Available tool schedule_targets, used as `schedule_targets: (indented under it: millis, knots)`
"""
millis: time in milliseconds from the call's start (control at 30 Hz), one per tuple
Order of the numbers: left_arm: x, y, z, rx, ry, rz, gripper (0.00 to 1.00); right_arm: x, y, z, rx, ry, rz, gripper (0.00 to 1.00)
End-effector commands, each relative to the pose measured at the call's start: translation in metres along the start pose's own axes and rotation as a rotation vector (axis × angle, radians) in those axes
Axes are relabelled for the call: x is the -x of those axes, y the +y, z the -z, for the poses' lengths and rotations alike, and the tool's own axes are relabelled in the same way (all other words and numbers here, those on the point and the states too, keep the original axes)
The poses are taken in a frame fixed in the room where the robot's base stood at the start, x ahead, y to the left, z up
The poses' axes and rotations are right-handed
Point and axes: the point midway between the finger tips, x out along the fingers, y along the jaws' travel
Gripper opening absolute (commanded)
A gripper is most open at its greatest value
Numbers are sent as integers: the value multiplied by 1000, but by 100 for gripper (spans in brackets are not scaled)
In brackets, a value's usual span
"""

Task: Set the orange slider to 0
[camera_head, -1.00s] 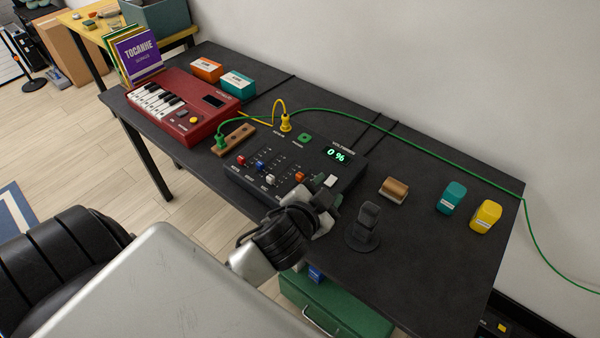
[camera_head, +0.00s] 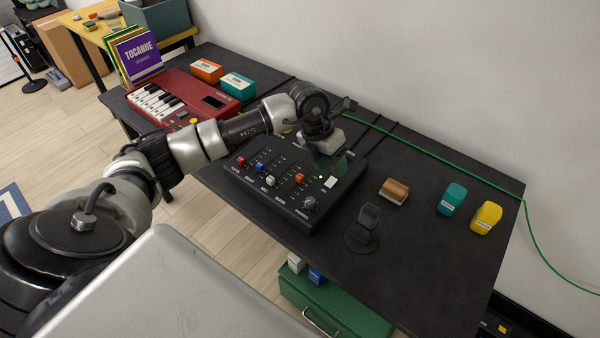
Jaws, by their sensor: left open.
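My right gripper is not in view.
A dark stand (camera_head: 364,228), a brown roll (camera_head: 394,191), a teal block (camera_head: 451,198) and a yellow block (camera_head: 486,217) stand to the right. A red keyboard (camera_head: 185,105) lies to the left. A green cable (camera_head: 440,157) crosses the table's back.

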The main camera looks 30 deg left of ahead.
Motion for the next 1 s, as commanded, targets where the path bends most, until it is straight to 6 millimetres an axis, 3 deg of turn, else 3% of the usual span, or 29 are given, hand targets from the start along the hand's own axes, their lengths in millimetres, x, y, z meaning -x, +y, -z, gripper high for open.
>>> schedule_targets:
  millis: [33,100,300,467,800,1000]
  knots:
    - [12,22,0,21,31,-96,47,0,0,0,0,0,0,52]
    - [25,46,2,51,74,-203,47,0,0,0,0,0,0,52]
    - [40,75,8,99,129,-333,47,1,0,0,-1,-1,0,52]
    - [20,82,12,100,135,-335,47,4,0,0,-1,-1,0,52]
    - [-38,101,20,98,132,-332,47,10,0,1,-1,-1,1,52]
    - [-55,107,23,98,131,-332,47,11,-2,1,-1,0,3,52]
